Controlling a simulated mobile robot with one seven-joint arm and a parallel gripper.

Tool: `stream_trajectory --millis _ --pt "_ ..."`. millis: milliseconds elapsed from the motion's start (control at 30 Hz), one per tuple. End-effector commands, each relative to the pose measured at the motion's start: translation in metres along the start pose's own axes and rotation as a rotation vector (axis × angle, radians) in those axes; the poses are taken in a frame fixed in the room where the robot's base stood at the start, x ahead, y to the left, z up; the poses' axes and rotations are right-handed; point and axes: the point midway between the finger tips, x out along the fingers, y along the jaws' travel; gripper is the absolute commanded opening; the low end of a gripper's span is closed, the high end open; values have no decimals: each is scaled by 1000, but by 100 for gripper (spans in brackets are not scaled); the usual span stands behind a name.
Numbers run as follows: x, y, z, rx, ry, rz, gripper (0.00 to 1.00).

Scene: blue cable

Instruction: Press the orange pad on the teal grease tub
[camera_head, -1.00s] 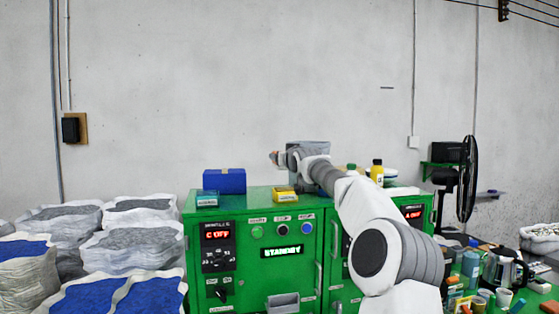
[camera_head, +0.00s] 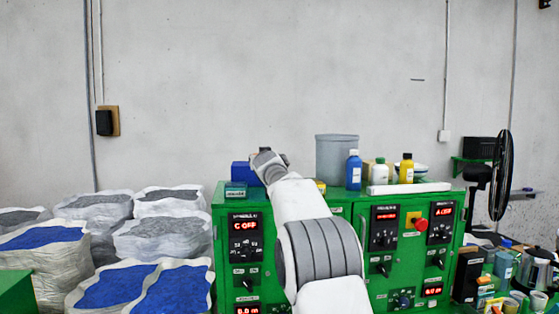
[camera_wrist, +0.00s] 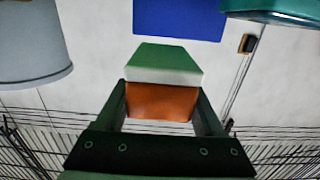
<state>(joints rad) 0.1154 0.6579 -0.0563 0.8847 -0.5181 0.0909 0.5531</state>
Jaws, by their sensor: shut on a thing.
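A block with an orange end (camera_wrist: 160,101), a white band and a green face (camera_wrist: 165,57) is between the fingers of my gripper (camera_wrist: 163,115) in the wrist view. My gripper is shut on its orange part. In the head view my gripper (camera_head: 268,155) is above the cabinet's left part, by the blue box; the block cannot be made out there. The teal grease tub (camera_head: 235,190) sits at the cabinet's left front edge, left of and below my gripper. A teal thing, likely this tub, is cut off at upper right in the wrist view (camera_wrist: 275,9), apart from the block.
The blue box (camera_head: 240,173) stands behind the tub, partly hidden by my wrist. A grey bucket (camera_head: 337,160), a blue bottle (camera_head: 354,170) and a yellow bottle (camera_head: 406,168) stand further right on the green cabinet (camera_head: 345,210). Bulging sacks (camera_head: 95,245) fill the left.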

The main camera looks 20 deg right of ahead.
Motion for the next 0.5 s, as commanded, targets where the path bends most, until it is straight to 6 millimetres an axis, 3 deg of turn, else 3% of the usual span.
stream_trajectory --millis 33,200,500 --pt "-1 -15 -4 -3 3 -5 8" --pt "-8 -51 -16 -3 3 -6 8" --pt "-18 -83 -31 -1 1 -7 8"
